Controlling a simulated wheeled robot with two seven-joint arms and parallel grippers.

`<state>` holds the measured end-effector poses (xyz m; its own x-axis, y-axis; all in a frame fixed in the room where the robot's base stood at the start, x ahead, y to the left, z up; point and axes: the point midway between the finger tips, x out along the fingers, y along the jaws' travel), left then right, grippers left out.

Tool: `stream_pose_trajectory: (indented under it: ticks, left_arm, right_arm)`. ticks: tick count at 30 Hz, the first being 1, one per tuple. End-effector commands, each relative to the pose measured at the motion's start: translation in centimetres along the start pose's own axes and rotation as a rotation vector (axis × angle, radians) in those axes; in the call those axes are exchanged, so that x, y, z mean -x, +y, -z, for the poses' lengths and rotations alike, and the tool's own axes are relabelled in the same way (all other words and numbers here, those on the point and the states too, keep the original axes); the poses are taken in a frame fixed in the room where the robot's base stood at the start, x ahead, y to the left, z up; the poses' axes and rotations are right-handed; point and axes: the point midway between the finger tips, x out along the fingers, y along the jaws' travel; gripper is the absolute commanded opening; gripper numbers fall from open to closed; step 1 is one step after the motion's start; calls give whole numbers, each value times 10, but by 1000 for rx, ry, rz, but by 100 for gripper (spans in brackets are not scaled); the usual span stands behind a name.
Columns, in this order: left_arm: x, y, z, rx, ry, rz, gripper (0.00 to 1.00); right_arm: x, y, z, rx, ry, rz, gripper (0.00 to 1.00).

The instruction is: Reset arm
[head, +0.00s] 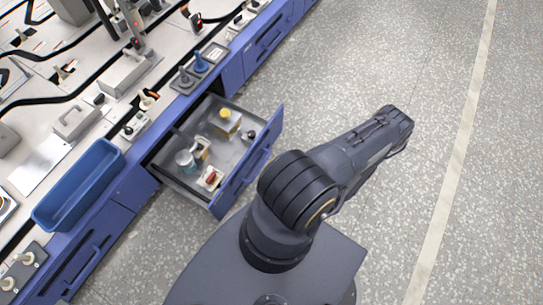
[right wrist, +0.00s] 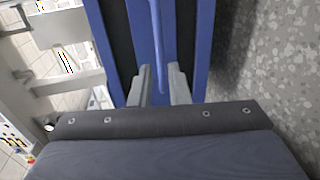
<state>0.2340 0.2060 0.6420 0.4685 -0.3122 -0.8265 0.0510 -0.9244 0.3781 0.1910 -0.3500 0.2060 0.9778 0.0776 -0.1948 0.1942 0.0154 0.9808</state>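In the right wrist view my right gripper (right wrist: 161,72) has its two grey fingers apart. A blue bar handle (right wrist: 157,40) on a blue front shows between and beyond the fingers; I cannot tell whether they touch it. In the head view a dark arm of mine (head: 350,155) reaches up and right over the floor. Neither gripper can be made out in that view, and my left gripper is not seen.
A blue drawer (head: 272,137) stands open close to my arm, with several small items inside. A blue bin (head: 80,187) and tools stand on the white worktop (head: 40,165). The speckled floor (head: 400,50) at right is clear.

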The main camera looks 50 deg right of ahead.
Motion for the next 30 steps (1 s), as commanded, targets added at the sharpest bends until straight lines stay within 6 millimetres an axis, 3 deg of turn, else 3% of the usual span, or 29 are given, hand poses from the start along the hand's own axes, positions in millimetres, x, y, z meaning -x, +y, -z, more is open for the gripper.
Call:
stream_pose_trajectory:
  ticks: [17, 20, 23, 27, 30]
  left_arm:
    - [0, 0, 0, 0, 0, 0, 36]
    - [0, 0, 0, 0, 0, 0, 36]
    - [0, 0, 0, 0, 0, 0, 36]
    - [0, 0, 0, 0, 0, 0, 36]
    - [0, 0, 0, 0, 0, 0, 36]
  right_arm:
    - [1, 0, 0, 1, 1, 0, 16]
    - [-2, 8, -4, 42, 37, -4, 16]
    - [-13, 34, -13, 176, 150, -22, 16]
    - [-38, 101, -20, 515, 422, -93, 16]
    - [-54, 155, -13, 793, 628, -174, 16]
